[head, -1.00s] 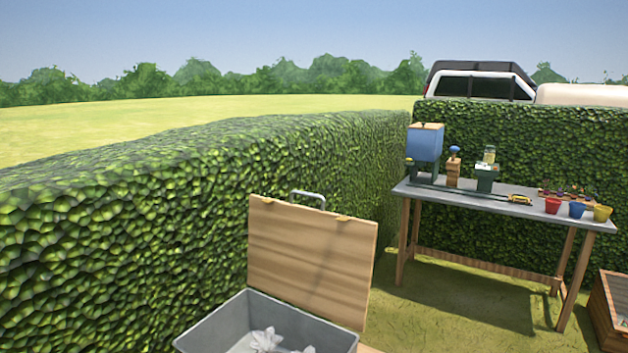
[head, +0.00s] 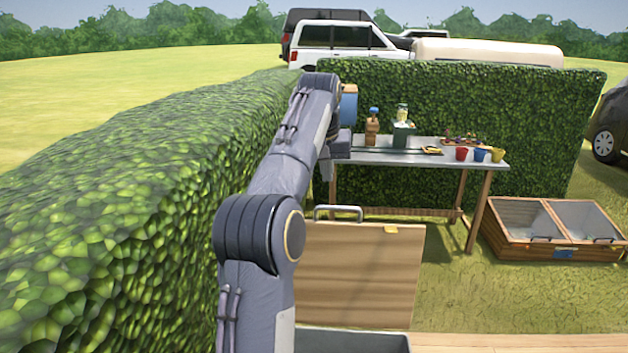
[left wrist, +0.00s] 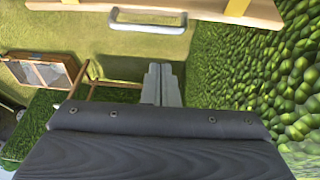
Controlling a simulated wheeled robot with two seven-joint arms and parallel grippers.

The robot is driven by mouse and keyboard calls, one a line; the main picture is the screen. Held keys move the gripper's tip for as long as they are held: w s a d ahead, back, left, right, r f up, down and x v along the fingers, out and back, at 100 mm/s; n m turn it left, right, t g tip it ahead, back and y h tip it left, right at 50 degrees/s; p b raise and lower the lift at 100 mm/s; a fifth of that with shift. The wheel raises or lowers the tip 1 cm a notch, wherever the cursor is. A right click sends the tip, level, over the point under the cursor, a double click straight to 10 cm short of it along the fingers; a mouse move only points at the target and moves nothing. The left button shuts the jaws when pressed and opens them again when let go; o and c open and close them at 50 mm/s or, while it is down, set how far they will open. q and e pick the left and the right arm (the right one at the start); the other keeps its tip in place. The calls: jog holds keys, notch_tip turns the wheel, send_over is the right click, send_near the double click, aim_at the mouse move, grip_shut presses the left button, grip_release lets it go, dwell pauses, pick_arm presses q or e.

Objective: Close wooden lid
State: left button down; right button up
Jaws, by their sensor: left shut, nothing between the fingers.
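The wooden lid (head: 365,275) stands open, roughly upright, at the back of a grey box (head: 350,342) at the bottom of the head view. A metal handle (head: 338,212) sits on its top edge. My left arm covers the lid's left part in the head view. My left gripper (left wrist: 160,72) is shut and empty in the left wrist view. The lid's edge (left wrist: 200,8) and its handle (left wrist: 148,22) show beyond the fingertips there, with a gap between. My right gripper is not in view.
A hedge (head: 120,220) runs along the left. A workbench (head: 420,155) with pots and tools stands behind the lid. A glazed wooden cold frame (head: 550,232) is on the grass at the right. Open grass lies between lid and cold frame.

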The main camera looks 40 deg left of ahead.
pick_arm(q)
jog(key=s+b+x, duration=0.1)
jog(key=b+x, duration=0.2)
jog(key=x, duration=0.5)
jog(key=shift+f+y, duration=0.35)
jog(key=shift+y, duration=0.05)
dwell(0.4)
